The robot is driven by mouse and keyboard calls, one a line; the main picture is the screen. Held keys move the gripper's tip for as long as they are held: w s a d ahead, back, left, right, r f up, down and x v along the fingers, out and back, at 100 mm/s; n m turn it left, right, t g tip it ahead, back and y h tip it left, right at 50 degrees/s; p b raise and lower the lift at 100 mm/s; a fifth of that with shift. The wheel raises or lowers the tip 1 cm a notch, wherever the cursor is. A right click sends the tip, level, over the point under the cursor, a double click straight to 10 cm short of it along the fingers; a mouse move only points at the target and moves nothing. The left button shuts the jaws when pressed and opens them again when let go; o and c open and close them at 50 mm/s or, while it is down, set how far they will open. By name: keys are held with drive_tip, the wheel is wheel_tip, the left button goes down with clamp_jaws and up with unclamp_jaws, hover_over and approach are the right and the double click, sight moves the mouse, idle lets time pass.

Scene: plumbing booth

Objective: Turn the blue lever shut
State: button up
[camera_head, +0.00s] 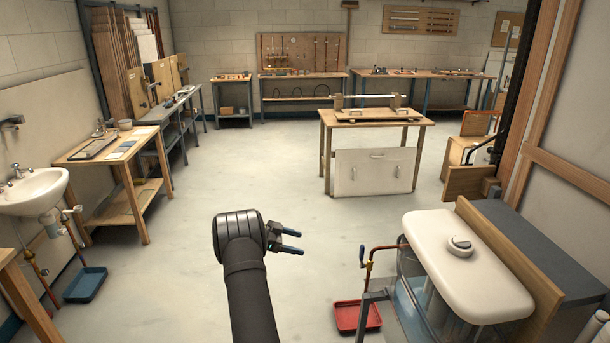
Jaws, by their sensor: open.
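A small blue lever (362,253) stands roughly upright on a copper pipe (383,247) beside the white-lidded cistern at the lower right. The pipe bends downward below the lever, with brass fittings on it. My gripper (298,242) is in the lower middle, to the left of the lever and clearly apart from it in the picture. Its two blue-grey fingers point right, with a gap between them. It is open and empty. The far side of the valve under the lever is hidden.
A red tray (357,316) lies on the floor below the pipe. The cistern (470,268) and a wooden board (510,275) stand to the right. A sink (32,190) and blue tray (85,285) are at the left. The floor between is clear.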

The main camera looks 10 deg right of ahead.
drive_tip(key=d, duration=0.1)
drive_tip(key=s+d+m+y, duration=0.1)
drive_tip(key=d, duration=0.1)
drive_tip(key=d+m+g+y, duration=0.1)
drive_tip(key=d, duration=0.1)
drive_tip(key=shift+s+d+f, duration=0.1)
drive_tip(key=shift+s+f, duration=0.05)
drive_tip(key=shift+f, duration=0.05)
drive_tip(key=c, duration=0.7)
drive_tip(key=s+d+m+y, duration=0.1)
drive_tip(key=d+m+y, duration=0.1)
drive_tip(key=s+d+m+y, duration=0.1)
drive_tip(key=d+y, duration=0.1)
drive_tip(key=d, duration=0.1)
drive_tip(key=d+m+y, duration=0.2)
drive_tip(key=shift+s+d+r+m, duration=0.2)
drive_tip(key=shift+s+d+m, duration=0.1)
drive_tip(key=shift+s+d, duration=0.1)
drive_tip(key=shift+c, duration=0.3)
drive_tip(key=m+t+y, duration=0.5)
drive_tip(key=m, duration=0.5)
approach(363, 248)
drive_tip(key=shift+t, duration=0.3)
drive_tip(key=x, duration=1.2)
drive_tip(key=shift+f, duration=0.45)
clamp_jaws()
